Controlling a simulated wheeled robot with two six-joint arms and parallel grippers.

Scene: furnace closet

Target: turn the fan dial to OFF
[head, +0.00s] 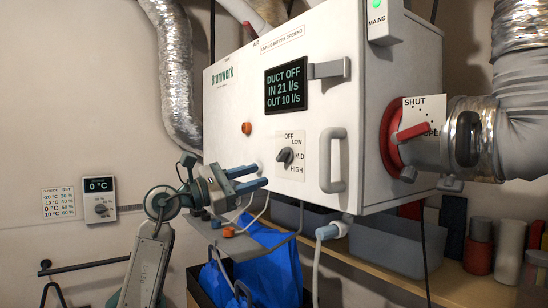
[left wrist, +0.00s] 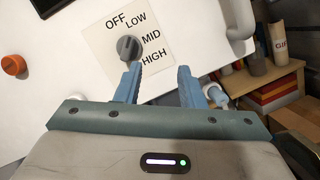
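The fan dial (head: 285,155) is a small dark grey knob on a cream plate on the front of the white unit. The plate is marked OFF, LOW, MID and HIGH. In the left wrist view the dial (left wrist: 129,47) is above and left of the gap between my fingers; which mark it points at is hard to tell. My left gripper (head: 258,178) is just left of and below the dial in the head view. In the left wrist view its two blue fingers (left wrist: 158,72) are apart, with nothing between them. My right gripper is not in view.
The white unit (head: 225,115) bears a black display (head: 286,86) reading DUCT OFF, an orange knob (head: 246,128) and a grey handle (head: 331,160). A red-ringed duct lever (head: 408,135) is at right. Below are a shelf with bins (head: 385,245) and blue bags (head: 270,265).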

